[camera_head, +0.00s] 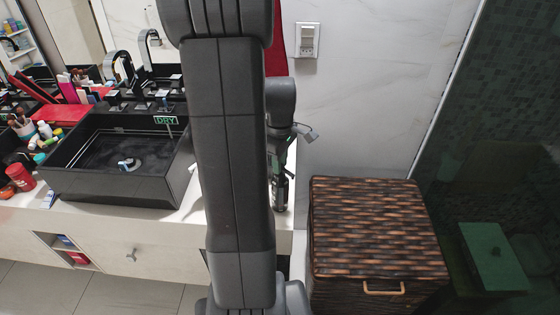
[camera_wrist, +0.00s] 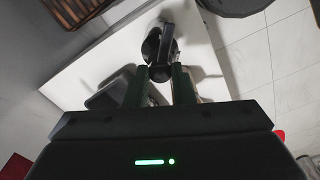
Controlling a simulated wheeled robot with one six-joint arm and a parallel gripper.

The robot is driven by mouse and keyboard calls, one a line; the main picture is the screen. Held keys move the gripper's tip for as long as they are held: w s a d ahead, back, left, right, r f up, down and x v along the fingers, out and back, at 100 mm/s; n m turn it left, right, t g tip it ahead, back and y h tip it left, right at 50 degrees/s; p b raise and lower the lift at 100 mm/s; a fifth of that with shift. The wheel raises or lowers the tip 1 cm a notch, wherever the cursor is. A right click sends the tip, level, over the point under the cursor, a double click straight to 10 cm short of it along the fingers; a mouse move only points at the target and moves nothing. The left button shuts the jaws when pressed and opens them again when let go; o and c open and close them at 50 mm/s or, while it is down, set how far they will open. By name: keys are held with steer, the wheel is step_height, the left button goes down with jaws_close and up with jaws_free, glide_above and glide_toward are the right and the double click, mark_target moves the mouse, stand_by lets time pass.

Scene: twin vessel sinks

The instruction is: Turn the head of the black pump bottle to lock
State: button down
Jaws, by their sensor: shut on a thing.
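The black pump bottle (camera_wrist: 152,47) is seen from above in the wrist view, on the white counter. Its dark pump head (camera_wrist: 166,42) points away from me, between and just past my fingertips. My gripper (camera_wrist: 161,73) is shut on the pump head, with one finger on each side. In the head view, a dark bottle shape (camera_head: 280,194) stands near the counter's right end, partly hidden by my arm. The contact between fingers and head is dark and hard to make out.
A black vessel sink (camera_head: 110,188) stands left of my arm, with toiletries further left. A woven brown hamper (camera_head: 375,225) stands to the right, beside the white counter (camera_head: 100,211). The wall with a socket (camera_head: 307,40) is behind. A grey object (camera_wrist: 108,92) lies left of my fingers in the wrist view.

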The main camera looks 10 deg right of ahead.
stand_by(0.3)
steer(key=c, duration=1.2)
jaws_free()
step_height(320, 180, up, 14)
steer(key=shift+f, duration=0.1)
step_height(320, 180, down, 14)
steer(key=shift+r, duration=0.1)
